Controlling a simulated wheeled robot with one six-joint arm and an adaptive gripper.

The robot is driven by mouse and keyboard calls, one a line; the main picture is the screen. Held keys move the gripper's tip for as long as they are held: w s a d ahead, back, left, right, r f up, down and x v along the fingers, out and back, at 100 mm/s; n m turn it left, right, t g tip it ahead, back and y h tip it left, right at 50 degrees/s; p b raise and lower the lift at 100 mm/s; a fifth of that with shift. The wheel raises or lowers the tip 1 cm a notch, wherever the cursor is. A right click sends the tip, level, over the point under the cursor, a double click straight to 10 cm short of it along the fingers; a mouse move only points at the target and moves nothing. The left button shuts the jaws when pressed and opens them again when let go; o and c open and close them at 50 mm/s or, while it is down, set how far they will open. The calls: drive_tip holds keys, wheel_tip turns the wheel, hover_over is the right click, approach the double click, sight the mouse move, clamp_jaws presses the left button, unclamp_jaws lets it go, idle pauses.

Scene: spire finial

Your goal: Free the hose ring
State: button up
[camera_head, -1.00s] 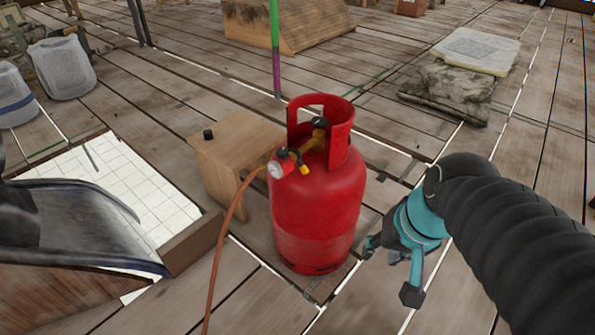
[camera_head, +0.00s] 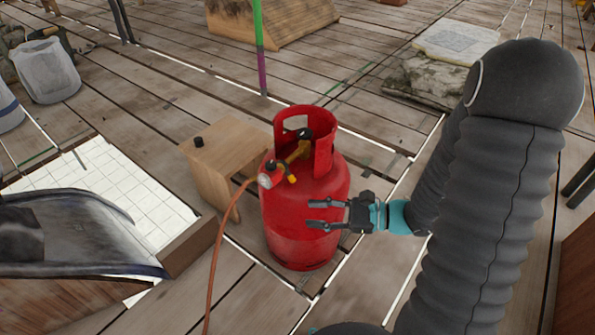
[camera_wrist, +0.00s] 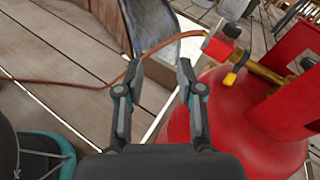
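The red gas cylinder (camera_head: 304,205) stands upright on the planks. A brass valve and regulator (camera_head: 297,152) with a gauge sit at its collar, and also show in the wrist view (camera_wrist: 262,70). The orange-brown hose (camera_head: 219,245) runs from the regulator down to the floor and shows in the wrist view (camera_wrist: 62,82). My gripper (camera_head: 312,214) is open, in front of the cylinder's right side in the head view. In the wrist view its fingers (camera_wrist: 155,78) are apart with nothing between them. I cannot make out a separate hose ring.
A wooden stool (camera_head: 228,158) with a black knob stands just left of the cylinder. A dark curved sheet (camera_head: 75,232) and white tiled panel (camera_head: 125,195) lie further left. A green and purple pole (camera_head: 259,50) rises behind. Plank floor is clear around the front.

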sight(295, 180)
drive_tip(key=w+d+f+m+t+h+p, duration=0.2)
drive_tip(key=w+d+f+m+t, duration=0.4)
drive_tip(key=m+t, duration=0.25)
drive_tip(key=shift+g, duration=0.25)
drive_tip(key=x, duration=0.4)
drive_tip(key=p+x, duration=0.1)
drive_tip(key=x, duration=0.4)
drive_tip(key=r+x, duration=0.1)
drive_tip(key=x, duration=0.4)
drive_tip(key=shift+w+d+p, duration=0.15)
drive_tip(key=shift+p, duration=0.15)
clamp_jaws()
